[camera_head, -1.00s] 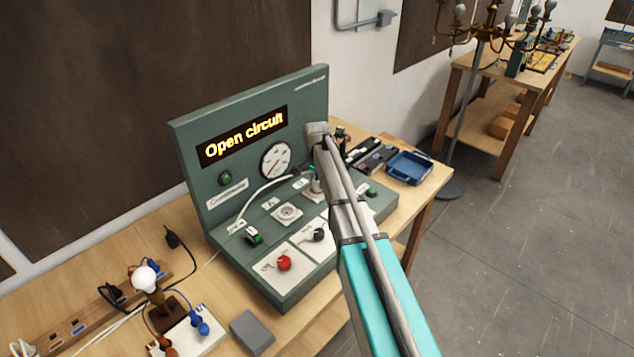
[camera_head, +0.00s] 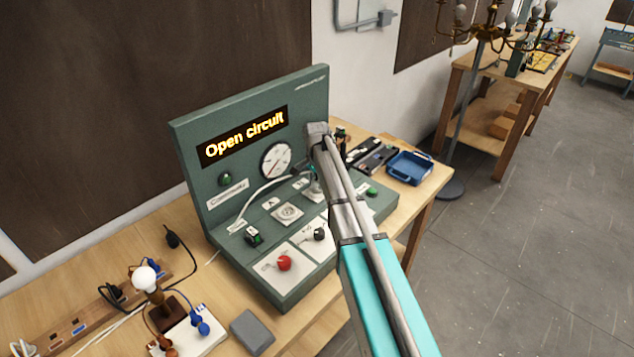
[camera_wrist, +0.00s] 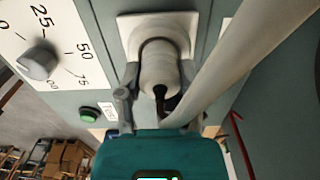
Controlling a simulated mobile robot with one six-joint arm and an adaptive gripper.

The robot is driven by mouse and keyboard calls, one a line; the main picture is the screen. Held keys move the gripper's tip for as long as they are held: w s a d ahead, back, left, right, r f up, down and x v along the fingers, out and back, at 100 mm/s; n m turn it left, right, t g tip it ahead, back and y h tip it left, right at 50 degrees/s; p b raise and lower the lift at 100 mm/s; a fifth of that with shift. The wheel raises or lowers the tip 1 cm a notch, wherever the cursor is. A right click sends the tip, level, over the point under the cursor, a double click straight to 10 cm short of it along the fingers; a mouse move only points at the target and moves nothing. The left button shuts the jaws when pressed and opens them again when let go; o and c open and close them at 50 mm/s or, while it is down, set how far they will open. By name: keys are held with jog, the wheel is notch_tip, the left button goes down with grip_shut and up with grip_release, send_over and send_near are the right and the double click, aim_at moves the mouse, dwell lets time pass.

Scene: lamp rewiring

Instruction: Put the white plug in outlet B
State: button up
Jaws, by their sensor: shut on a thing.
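The white plug (camera_wrist: 160,68) is in the wrist view, between the two grey fingers of my gripper (camera_wrist: 155,85), which are shut on it. Its front end is against a white outlet plate (camera_wrist: 135,28) on the green panel; I cannot tell how deep it sits. A dark lead leaves its back. In the head view my gripper (camera_head: 313,186) is over the panel's back right part, and my arm hides most of the plug and this outlet. Outlet A (camera_head: 288,212), round on a white plate, is empty to the left. The outlet B lettering is not readable.
The green test panel (camera_head: 185,150) displays "Open circuit". A white cable (camera_head: 262,193) arcs over it and passes close beside my gripper in the wrist view (camera_wrist: 225,65). A red knob (camera_head: 284,263) and black knob (camera_head: 320,234) stand in front. A blue tray (camera_head: 409,168) lies right.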

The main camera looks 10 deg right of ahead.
jog(key=shift+f+b, duration=0.45)
dwell(0.8)
jog(key=o, duration=1.2)
jog(key=shift+r, duration=0.2)
